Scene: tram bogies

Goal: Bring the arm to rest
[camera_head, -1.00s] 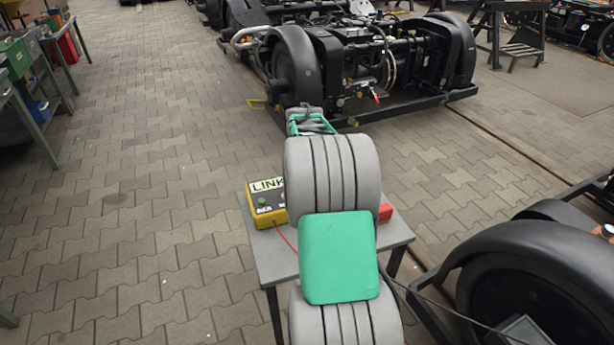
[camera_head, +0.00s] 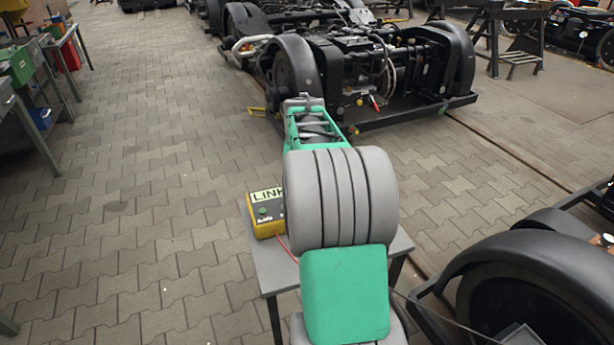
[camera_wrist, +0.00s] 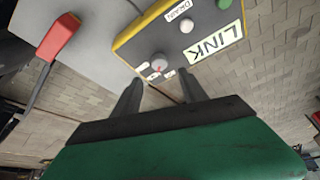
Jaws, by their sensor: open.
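My arm reaches forward from the bottom of the head view, in grey and green segments, over a small grey table (camera_head: 262,262). My gripper (camera_wrist: 160,88) shows in the wrist view as two dark fingers spread apart, with nothing between them. In the head view the gripper itself is hidden by the arm or too small to make out. A yellow box labelled LINK (camera_head: 264,212) stands on the table's left part. In the wrist view the box (camera_wrist: 170,40) lies beyond the fingertips, with a green button, a white button and a grey knob with a red mark.
A red-handled tool or lever (camera_wrist: 58,38) lies by the box in the wrist view. A black bogie (camera_head: 370,75) stands beyond the arm, and another wheel (camera_head: 540,285) is at the lower right. Workbenches (camera_head: 35,110) line the left. Paved floor between is clear.

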